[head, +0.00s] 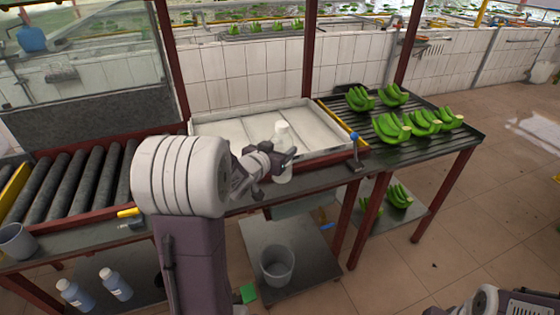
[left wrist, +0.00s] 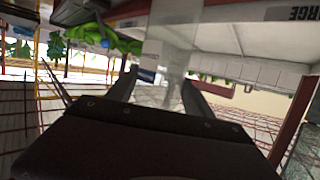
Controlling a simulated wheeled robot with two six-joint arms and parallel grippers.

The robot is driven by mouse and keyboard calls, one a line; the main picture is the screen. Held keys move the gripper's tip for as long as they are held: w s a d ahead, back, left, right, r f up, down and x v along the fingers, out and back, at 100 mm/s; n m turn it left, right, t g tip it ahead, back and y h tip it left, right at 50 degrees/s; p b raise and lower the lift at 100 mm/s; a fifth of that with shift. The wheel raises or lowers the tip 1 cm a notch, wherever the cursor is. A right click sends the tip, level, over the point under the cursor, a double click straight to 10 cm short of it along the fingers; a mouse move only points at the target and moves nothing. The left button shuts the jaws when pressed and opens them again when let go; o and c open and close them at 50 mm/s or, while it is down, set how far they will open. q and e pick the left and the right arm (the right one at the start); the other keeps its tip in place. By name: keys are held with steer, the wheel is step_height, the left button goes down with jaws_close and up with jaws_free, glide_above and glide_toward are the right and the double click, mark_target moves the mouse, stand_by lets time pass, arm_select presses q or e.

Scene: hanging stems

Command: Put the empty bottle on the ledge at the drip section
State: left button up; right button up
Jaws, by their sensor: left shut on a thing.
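My left gripper (head: 276,167) is shut on a whitish, see-through bottle (head: 282,133) and holds it upright at the front edge of a white tray section. The bottle also stands between my two fingers in the left wrist view (left wrist: 168,48), where it looks clear and empty. The ledge (head: 325,180) runs along the front of the bench below the bottle. I cannot tell whether the bottle's base touches it. Part of my right arm shows at the bottom right corner of the head view; its fingers cannot be made out.
Dark rollers (head: 70,182) lie left of the tray (head: 225,125). A slatted rack (head: 440,142) with green banana bunches (head: 388,127) stands right. A blue-handled tool (head: 354,150) stands at the tray's right corner. A yellow-handled tool (head: 130,214) lies left. Blue bottles (head: 115,285) and a bucket (head: 277,265) are below.

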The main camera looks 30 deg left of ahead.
arm_select(q)
steer(key=shift+a+f, duration=0.1)
steer(key=shift+a, duration=0.1)
step_height(320, 180, down, 4)
steer(key=shift+d+b, duration=0.1)
steer(key=shift+b, duration=0.75)
steer(key=shift+w, duration=0.1)
steer(key=shift+f, duration=0.15)
steer(key=o, duration=1.4)
